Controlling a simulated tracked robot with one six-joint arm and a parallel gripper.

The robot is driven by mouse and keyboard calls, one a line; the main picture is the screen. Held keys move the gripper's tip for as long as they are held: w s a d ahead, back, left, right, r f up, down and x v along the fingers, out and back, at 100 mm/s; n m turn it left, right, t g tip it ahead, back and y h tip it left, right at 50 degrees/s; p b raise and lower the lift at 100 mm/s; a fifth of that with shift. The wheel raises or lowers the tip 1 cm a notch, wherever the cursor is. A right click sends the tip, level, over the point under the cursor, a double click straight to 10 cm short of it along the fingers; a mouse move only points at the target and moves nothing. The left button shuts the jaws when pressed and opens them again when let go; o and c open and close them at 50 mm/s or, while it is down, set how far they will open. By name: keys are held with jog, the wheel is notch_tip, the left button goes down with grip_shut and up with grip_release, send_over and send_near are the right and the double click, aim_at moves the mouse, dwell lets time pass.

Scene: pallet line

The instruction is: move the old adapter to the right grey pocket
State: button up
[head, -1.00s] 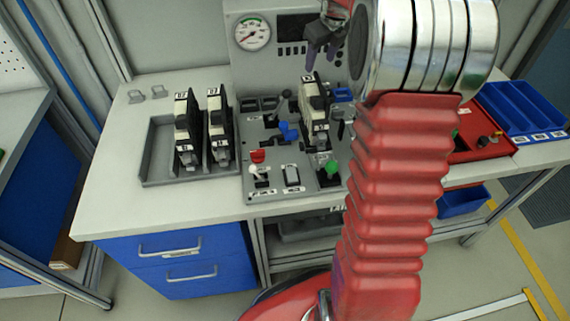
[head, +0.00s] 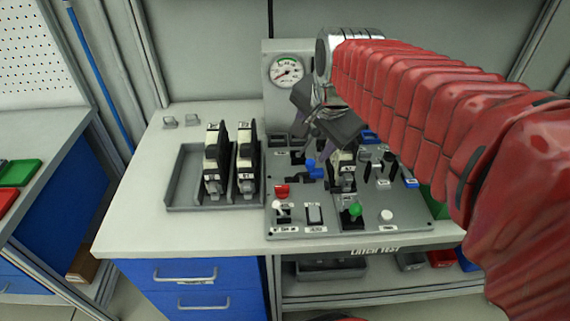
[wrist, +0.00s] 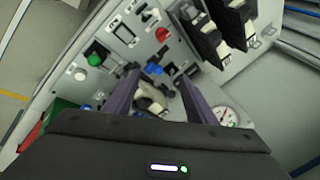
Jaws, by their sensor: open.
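A black-and-cream adapter (head: 343,170) stands in the test panel (head: 300,222), partly hidden by my gripper in the head view. My gripper (head: 328,128) is just above and around its top. In the wrist view my gripper (wrist: 158,90) is open, with the adapter (wrist: 152,100) showing between the fingers; contact cannot be told. Two similar adapters stand in the grey tray (head: 182,206) on the left: one nearer the middle (head: 214,165), one on the right side (head: 246,165). The right one fills the tray's right pocket. Which adapter is old cannot be read.
A pressure gauge (head: 286,70) stands behind the panel. Around the adapter are a blue valve handle (head: 312,170), a red button (head: 282,190) and a green knob (head: 355,209). The tray's left strip is empty. The bench front is clear.

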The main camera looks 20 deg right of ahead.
jog(key=s+a+f+n, duration=0.2)
jog(key=s+a+n, duration=0.1)
jog(key=s+n, duration=0.3)
jog(key=s+a+f+n, duration=0.3)
jog(key=s+n, duration=0.3)
jog(key=s, duration=0.1)
jog(key=shift+s+n+y, duration=0.2)
jog(key=shift+n+y, duration=0.1)
jog(key=shift+n, duration=0.1)
jog(key=shift+f, duration=0.1)
dwell(0.4)
